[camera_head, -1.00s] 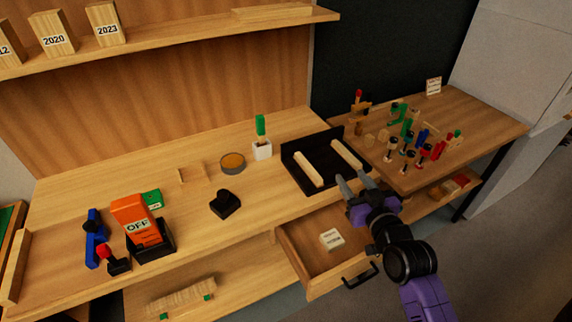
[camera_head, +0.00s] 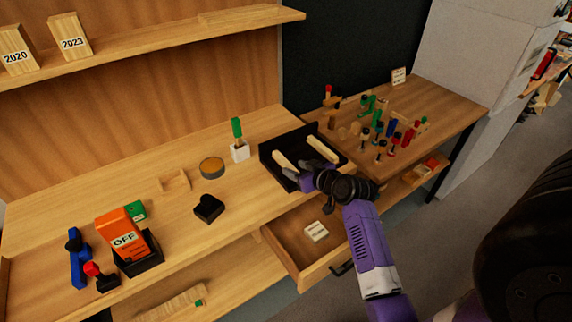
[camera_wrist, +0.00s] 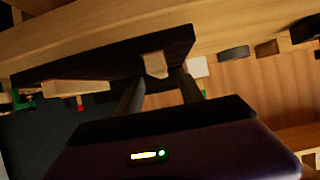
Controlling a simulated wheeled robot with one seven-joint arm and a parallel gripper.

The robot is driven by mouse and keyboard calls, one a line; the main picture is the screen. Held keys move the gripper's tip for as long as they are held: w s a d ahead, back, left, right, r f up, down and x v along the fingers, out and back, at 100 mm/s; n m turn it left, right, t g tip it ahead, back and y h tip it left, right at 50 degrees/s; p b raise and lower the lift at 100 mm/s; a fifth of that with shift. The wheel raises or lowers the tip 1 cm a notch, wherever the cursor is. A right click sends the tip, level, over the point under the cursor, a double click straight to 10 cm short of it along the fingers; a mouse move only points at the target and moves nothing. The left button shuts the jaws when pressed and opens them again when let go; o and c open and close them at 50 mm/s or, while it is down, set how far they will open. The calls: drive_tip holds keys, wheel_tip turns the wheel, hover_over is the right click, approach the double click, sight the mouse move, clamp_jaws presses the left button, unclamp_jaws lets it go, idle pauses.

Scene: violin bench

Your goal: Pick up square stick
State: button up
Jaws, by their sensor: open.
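Two pale wooden sticks lie in a black tray (camera_head: 289,139) on the bench. The left stick (camera_head: 284,159) is partly hidden by my gripper (camera_head: 296,171); the right stick (camera_head: 322,149) lies beside it, apart from the fingers. I cannot tell which stick is the square one. In the wrist view, my open gripper (camera_wrist: 160,76) has a finger on each side of one stick's end (camera_wrist: 154,63), with no clear contact. The other stick (camera_wrist: 75,88) shows to the left there.
An open drawer (camera_head: 288,236) holding a pale labelled block (camera_head: 316,231) sits below the tray. Left of the tray are a white holder (camera_head: 240,152) with a green-handled tool and a round tin (camera_head: 211,168). Several coloured clamps crowd the right-hand table (camera_head: 450,107).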

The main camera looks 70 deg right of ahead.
sight(288, 164)
drive_tip(key=x, duration=0.4)
drive_tip(key=shift+w+r+p, duration=0.15)
drive_tip(key=shift+r+p, duration=0.05)
drive_tip(key=shift+p, duration=0.15)
clamp_jaws()
